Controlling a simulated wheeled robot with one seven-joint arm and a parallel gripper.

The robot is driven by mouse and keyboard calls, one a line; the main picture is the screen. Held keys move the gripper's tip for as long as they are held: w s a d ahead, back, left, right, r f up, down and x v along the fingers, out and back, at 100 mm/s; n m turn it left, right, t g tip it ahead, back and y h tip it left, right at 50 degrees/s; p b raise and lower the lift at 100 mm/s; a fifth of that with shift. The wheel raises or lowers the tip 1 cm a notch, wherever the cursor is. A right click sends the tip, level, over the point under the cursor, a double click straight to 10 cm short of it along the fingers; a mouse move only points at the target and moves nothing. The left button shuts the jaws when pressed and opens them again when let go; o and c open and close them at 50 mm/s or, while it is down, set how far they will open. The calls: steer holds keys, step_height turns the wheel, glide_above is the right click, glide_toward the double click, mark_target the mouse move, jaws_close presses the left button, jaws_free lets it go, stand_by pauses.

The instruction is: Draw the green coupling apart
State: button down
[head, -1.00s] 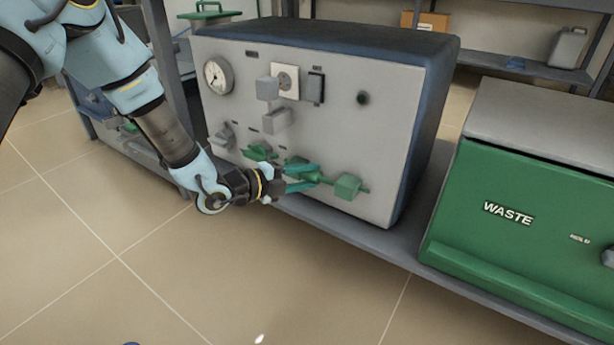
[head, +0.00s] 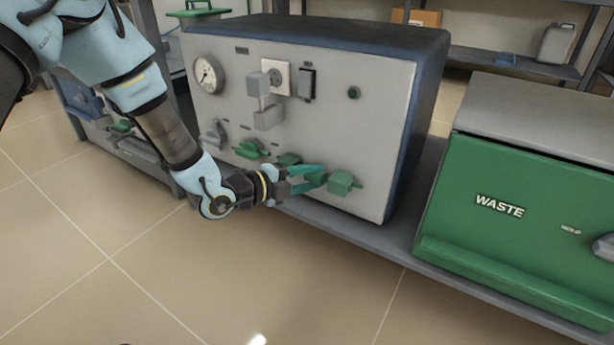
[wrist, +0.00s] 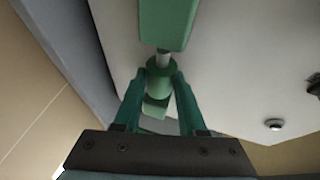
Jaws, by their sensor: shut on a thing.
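The green coupling sits low on the front panel of the grey furnace housing. In the head view its green block (head: 341,182) is just right of my fingertips. In the wrist view the block (wrist: 167,22) is at the top, with a short pale stem (wrist: 163,59) joining it to a round green collar (wrist: 160,77). My gripper (head: 314,178), with teal fingers, is shut on the collar; its fingertips also show in the wrist view (wrist: 161,82). Another green piece (wrist: 155,106) shows beyond the collar between the fingers. The far side of the grip is hidden.
The panel of the grey housing (head: 330,135) also carries green fittings (head: 251,149), a gauge (head: 208,75), and grey blocks (head: 267,117) above. A green waste bin (head: 515,205) stands at right. The floor (head: 240,285) in front is clear.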

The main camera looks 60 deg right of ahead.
steer(key=shift+c, duration=2.3)
jaws_free()
steer(key=shift+s, duration=0.25)
steer(key=shift+w, duration=0.1)
steer(key=p+v, duration=0.4)
steer(key=v, duration=0.6)
steer(key=shift+a, duration=0.4)
steer(key=shift+w+r, duration=0.1)
